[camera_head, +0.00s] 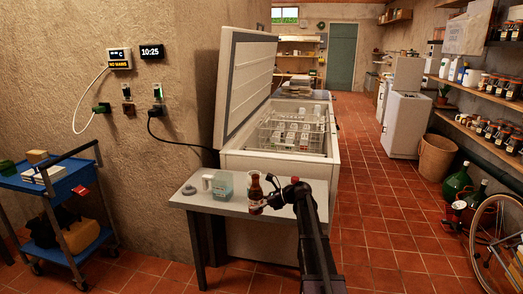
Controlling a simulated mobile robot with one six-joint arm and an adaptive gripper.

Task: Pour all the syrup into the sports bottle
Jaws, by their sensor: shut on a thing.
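I cannot tell whether the bottle's base touches the table. Left of it stands a see-through, pale teal container (223,186) with a whitish handled part at its left. I cannot make out for sure which thing is the sports bottle.
A small grey object (189,189) lies at the table's left. An open chest freezer (250,161) with a wire basket stands right behind. A blue cart (60,185) is at the left. A bicycle wheel (497,235) and shelves line the right; the tiled floor between is clear.

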